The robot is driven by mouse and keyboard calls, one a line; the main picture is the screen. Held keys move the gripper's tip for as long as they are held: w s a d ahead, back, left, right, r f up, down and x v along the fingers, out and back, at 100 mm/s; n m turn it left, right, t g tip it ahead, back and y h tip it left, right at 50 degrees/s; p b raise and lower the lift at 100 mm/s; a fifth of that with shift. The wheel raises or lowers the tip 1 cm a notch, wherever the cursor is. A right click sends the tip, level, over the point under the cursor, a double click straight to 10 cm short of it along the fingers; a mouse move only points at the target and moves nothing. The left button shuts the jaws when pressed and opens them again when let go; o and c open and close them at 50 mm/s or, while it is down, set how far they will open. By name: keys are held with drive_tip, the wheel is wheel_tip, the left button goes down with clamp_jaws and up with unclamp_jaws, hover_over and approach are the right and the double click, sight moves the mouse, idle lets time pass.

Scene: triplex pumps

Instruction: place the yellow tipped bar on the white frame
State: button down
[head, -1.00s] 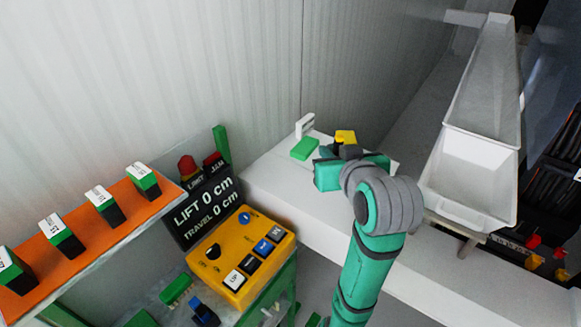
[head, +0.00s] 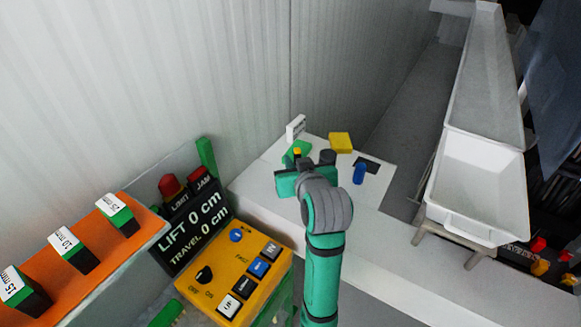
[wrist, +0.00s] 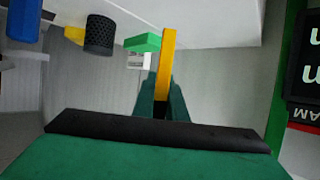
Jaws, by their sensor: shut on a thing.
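My gripper (head: 299,164) is over the white counter (head: 262,188), near its back left part. In the wrist view, its green fingers (wrist: 163,106) are shut on a yellow bar (wrist: 168,58), which stands out beyond the fingertips. In the head view, only a small yellow tip (head: 297,151) of the bar shows. A small white upright piece (head: 295,127) stands behind the green block (head: 289,158). It shows partly in the wrist view (wrist: 138,62), beside the bar. I cannot tell for sure whether it is the white frame. The bar's lower part is hidden between the fingers.
A yellow block (head: 341,142), a black cylinder (head: 327,156) and a blue cylinder (head: 360,173) stand right of my gripper. White troughs (head: 480,185) are at the right. A yellow control box (head: 238,268) and an orange shelf (head: 95,262) are at the left.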

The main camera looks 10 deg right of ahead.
drive_tip(key=f, duration=0.2)
drive_tip(key=shift+w+f, duration=0.25)
drive_tip(key=shift+f, duration=0.05)
drive_tip(key=shift+s+a+f, duration=0.1)
drive_tip(key=shift+s+f, duration=0.1)
drive_tip(key=shift+f, duration=0.1)
drive_tip(key=shift+f, duration=0.15)
drive_tip(key=c, duration=1.8)
unclamp_jaws()
drive_tip(key=shift+w, duration=0.1)
